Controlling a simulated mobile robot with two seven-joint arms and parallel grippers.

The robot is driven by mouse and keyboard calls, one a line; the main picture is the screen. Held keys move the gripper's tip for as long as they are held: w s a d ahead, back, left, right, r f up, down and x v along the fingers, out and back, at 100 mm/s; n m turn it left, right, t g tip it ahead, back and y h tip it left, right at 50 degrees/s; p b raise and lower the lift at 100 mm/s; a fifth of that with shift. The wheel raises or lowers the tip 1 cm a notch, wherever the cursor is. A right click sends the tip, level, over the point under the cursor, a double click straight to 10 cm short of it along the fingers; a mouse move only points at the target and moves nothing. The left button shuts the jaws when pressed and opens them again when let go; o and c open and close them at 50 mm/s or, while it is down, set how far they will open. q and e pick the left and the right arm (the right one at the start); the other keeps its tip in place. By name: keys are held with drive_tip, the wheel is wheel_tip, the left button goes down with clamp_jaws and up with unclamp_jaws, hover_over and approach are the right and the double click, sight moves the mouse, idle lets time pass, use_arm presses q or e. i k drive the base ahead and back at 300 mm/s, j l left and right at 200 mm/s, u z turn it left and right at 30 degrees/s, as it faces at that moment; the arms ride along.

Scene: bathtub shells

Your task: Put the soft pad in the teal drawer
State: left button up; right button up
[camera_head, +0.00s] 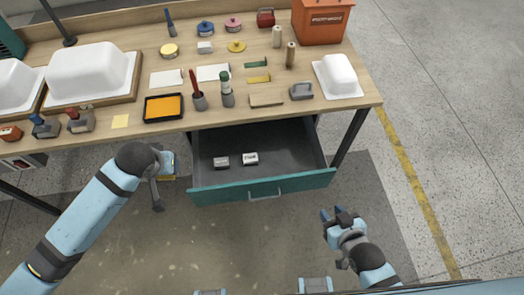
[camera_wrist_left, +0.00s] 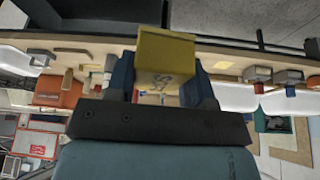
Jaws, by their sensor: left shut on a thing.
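The teal drawer (camera_head: 215,194) is pulled open below the workbench, with its grey inside showing. A yellow soft pad (camera_wrist_left: 165,52) is held between the blue fingers of my left gripper (camera_wrist_left: 162,85). In the head view the left gripper (camera_head: 167,165) is just left of the open drawer, outside it, and a sliver of the yellow pad (camera_head: 168,178) shows there. My right gripper (camera_head: 338,214) is to the right of the drawer front, empty, with its fingers apart.
The workbench (camera_head: 140,116) above carries an orange-filled tray (camera_head: 164,107), cups, white shells and an orange bin (camera_head: 321,20). Its edge overhangs the drawer's back.

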sight(270, 156)
drive_tip(key=i+l+u, duration=0.1)
drive_tip(key=l, duration=0.35)
drive_tip(key=i+l, duration=0.1)
drive_tip(key=l, duration=0.35)
drive_tip(key=i+l+u, duration=0.2)
drive_tip(key=i+l, duration=0.35)
drive_tip(key=l, duration=0.1)
